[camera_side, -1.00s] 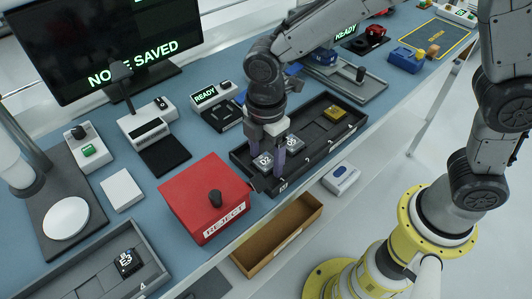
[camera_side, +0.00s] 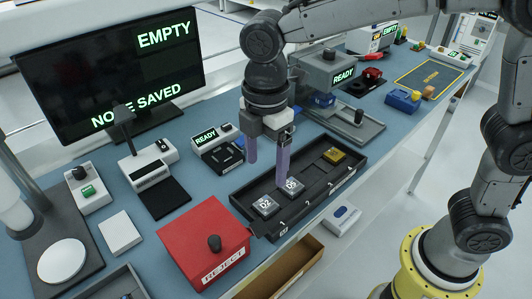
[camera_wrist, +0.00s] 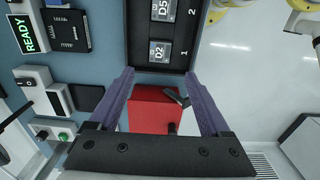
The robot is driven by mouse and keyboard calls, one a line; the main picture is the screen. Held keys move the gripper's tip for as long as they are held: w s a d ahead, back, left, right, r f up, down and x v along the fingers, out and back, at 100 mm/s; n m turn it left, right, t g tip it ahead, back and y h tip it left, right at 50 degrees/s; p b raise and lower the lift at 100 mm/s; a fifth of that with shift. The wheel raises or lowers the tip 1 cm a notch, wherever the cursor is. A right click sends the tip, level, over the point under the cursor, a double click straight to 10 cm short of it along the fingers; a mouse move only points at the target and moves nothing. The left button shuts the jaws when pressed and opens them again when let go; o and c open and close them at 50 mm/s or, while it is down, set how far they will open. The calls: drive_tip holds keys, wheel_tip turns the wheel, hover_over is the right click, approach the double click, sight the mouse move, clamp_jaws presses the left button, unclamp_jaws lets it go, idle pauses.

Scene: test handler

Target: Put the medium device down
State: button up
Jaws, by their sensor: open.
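Two small grey square devices lie in the black tray (camera_side: 322,198). A yellow device (camera_side: 334,155) sits at the tray's far end. I cannot tell which is the medium one. My gripper (camera_side: 267,160) is open and empty above the tray, its purple fingers apart. The wrist view shows nothing between the fingers (camera_wrist: 160,80).
A red REJECT box (camera_side: 205,240) with a black knob stands beside the tray's near end. A READY unit (camera_side: 210,140) with a black socket stands behind the tray.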

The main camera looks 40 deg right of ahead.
drive_tip(key=s+d+r+m+t, duration=0.1)
drive_tip(key=s+d+r+m, duration=0.25)
drive_tip(key=d, duration=0.25)
drive_tip(key=s+d+r+m+t, duration=0.1)
drive_tip(key=s+d+r+m, duration=0.1)
drive_tip(key=d+m, duration=0.3)
drive_tip(key=s+d+f+m+t, duration=0.3)
drive_tip(key=s+d+m, duration=0.6)
drive_tip(key=s, duration=0.1)
drive_tip(key=shift+s+d+t, duration=0.2)
drive_tip(key=shift+s+t, duration=0.1)
